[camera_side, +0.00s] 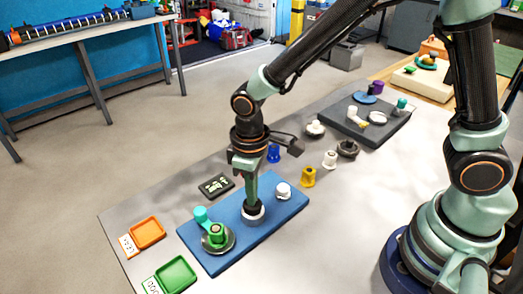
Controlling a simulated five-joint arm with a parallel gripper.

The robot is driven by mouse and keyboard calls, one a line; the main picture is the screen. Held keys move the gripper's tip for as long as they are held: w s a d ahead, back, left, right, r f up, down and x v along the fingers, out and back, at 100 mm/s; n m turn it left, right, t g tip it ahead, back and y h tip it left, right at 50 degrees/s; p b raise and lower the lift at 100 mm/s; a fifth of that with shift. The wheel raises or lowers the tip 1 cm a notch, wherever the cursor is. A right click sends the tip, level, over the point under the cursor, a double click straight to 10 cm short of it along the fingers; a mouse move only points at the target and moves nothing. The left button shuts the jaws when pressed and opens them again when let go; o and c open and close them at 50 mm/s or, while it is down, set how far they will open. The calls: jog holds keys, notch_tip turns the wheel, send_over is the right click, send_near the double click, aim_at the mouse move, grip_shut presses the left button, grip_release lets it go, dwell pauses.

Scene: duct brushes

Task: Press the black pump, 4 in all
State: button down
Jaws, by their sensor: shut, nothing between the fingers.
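The black pump (253,208) stands on the blue board (222,263), with a pale grey collar around its base. My gripper (252,198) points straight down over the pump, its fingers shut and empty. The fingertips are at the pump's top and seem to touch it, covering part of it. I cannot tell how far the pump is pushed down.
On the same board stand a green pump (217,234) with a teal knob (201,214) and a white pump (283,189). A dark display (216,186) lies behind. Orange (149,231) and green (176,274) trays are at left. Yellow (308,177) and blue (273,153) pieces stand nearby.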

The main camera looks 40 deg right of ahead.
jog(key=shift+f, duration=0.5)
jog(key=shift+r, duration=1.1)
jog(key=shift+f, duration=0.1)
jog(key=shift+f, duration=1)
jog(key=shift+r, duration=1.1)
jog(key=shift+f, duration=0.1)
